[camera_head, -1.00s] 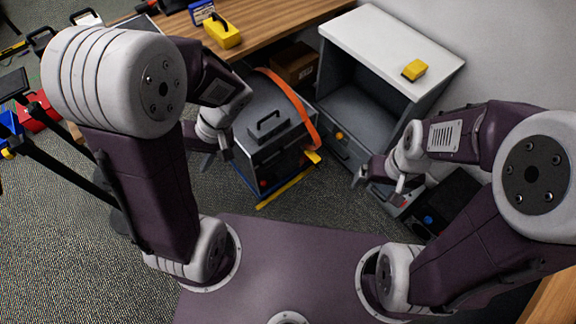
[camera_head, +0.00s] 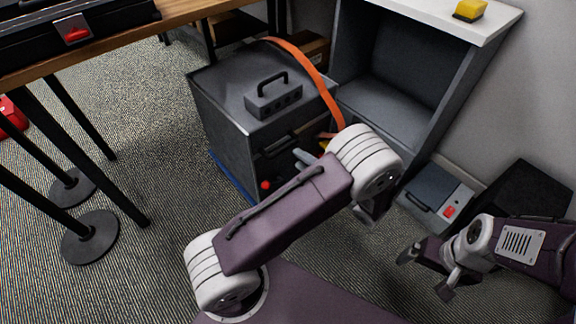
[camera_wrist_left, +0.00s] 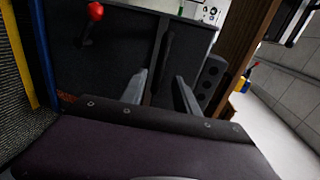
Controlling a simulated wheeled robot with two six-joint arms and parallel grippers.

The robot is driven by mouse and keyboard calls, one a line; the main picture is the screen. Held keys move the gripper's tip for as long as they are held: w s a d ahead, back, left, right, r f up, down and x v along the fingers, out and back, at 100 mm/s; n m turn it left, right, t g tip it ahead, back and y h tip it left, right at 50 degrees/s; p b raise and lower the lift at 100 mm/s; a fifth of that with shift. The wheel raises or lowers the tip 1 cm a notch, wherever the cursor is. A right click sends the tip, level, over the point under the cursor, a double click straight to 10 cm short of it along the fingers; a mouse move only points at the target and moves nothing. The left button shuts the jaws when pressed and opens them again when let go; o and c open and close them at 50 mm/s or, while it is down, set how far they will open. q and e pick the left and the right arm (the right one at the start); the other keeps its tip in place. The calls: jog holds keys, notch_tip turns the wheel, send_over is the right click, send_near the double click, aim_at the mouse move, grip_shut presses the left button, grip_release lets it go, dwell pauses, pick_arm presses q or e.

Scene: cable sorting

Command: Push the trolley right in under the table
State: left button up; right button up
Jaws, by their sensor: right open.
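The trolley (camera_head: 224,106) is a dark grey box on the floor, with a bar handle (camera_head: 281,146) and a red knob on its front face. The table (camera_head: 180,14) has a wooden top and black legs. It stands at the upper left, and the trolley's body is in front of it. My left gripper (camera_head: 306,158) is at the trolley's front, partly hidden by my arm. In the left wrist view its fingers (camera_wrist_left: 160,92) are apart, on either side of a dark upright bar; contact cannot be told. My right gripper (camera_head: 427,273) is open and empty above the floor.
A grey device with a handle (camera_head: 273,98) and an orange strap (camera_head: 312,77) lie on the trolley. A grey open cabinet (camera_head: 440,104) stands close on its right. Table legs with round feet (camera_head: 90,238) stand at left. Carpet between them is clear.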

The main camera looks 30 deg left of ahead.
aim_at(284, 150)
pick_arm(q)
jog(key=b+x, duration=0.4)
jog(key=x, duration=0.4)
jog(key=shift+w+a+f, duration=0.1)
jog(key=shift+a, duration=0.15)
jog(key=shift+w+a, duration=0.15)
jog(key=shift+a, duration=0.1)
jog(key=shift+c, duration=0.4)
grip_shut()
dwell(0.6)
